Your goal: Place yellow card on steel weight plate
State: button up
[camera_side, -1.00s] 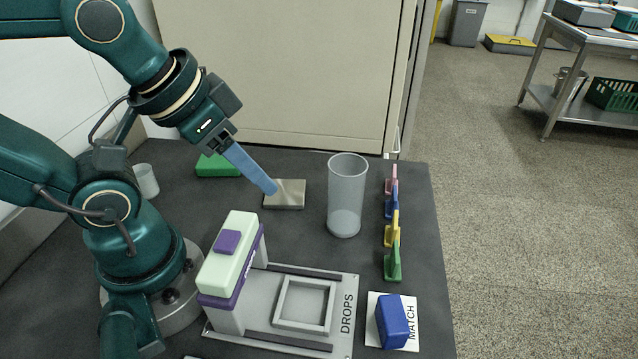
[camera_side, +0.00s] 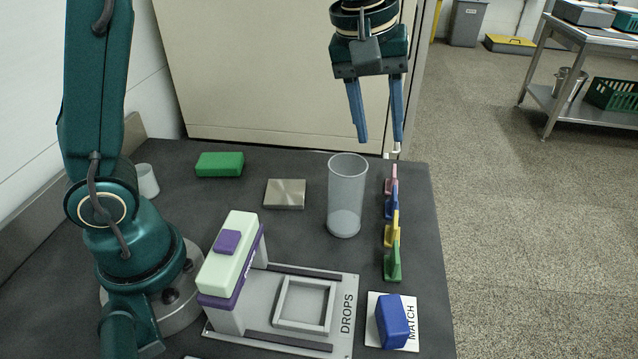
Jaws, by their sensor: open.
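The yellow card (camera_side: 391,235) stands upright in the row of coloured cards at the right side of the dark table, between the blue card (camera_side: 392,207) and the green card (camera_side: 394,262). The steel weight plate (camera_side: 285,194) lies flat on the table, left of the clear cylinder, with nothing on it. My gripper (camera_side: 381,141) is open and empty, its blue fingers pointing down. In the picture it is above the far end of the card row, near the pink card (camera_side: 391,180).
A tall clear cylinder (camera_side: 346,195) stands between the plate and the cards. A green block (camera_side: 219,164) lies at the back left. The DROPS device (camera_side: 232,258) and a blue block (camera_side: 392,321) on the MATCH card (camera_side: 413,336) are in front. A small cup (camera_side: 147,181) is near my base.

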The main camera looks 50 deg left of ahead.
jog(key=g, duration=0.2)
send_over(396, 219)
jog(key=a, duration=0.1)
notch_tip(396, 219, down, 7)
jog(key=shift+g, duration=0.5)
jog(key=f, duration=0.3)
jog(key=d+f, duration=0.1)
jog(key=f, duration=0.1)
jog(key=shift+f, duration=2.65)
jog(key=shift+c, duration=0.3)
grip_shut()
